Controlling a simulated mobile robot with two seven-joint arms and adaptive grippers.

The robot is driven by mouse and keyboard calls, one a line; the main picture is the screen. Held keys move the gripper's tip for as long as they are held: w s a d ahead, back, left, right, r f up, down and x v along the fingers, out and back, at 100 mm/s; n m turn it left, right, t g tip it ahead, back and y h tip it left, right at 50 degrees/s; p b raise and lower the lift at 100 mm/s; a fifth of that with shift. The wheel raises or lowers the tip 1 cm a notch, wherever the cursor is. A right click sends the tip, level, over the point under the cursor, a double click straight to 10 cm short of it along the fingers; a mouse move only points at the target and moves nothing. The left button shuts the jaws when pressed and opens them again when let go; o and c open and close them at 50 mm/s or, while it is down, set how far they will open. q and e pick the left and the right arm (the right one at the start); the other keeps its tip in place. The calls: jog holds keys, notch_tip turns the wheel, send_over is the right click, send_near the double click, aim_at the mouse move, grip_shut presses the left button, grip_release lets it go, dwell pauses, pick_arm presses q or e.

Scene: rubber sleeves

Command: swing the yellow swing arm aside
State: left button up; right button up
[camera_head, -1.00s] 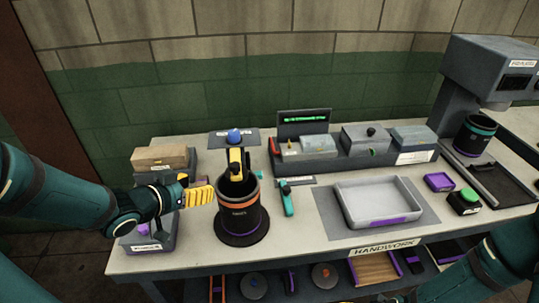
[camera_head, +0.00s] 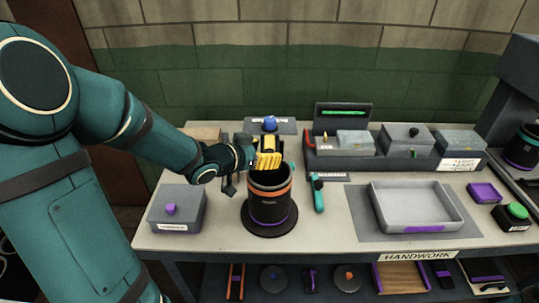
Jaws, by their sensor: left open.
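The yellow swing arm (camera_head: 267,143) shows as a small yellow and black piece above the back of the dark cylinder (camera_head: 269,208), which has an orange band and stands upright on a round black base. My left gripper (camera_head: 265,160) is open at the cylinder's top, with a yellow ribbed finger pad in front of the swing arm. The pad hides the lower part of the swing arm, and I cannot tell whether they touch. My right gripper is not in view.
A grey box with a purple knob (camera_head: 177,209) stands left of the cylinder. A blue ball (camera_head: 270,123) sits behind it. A teal-handled tool (camera_head: 318,194) and a grey tray (camera_head: 415,208) lie to the right. A parts rack (camera_head: 345,163) stands at the back.

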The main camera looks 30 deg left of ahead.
pick_arm(q)
jog(key=shift+x, duration=1.15)
jog(key=shift+s, duration=0.1)
grip_shut()
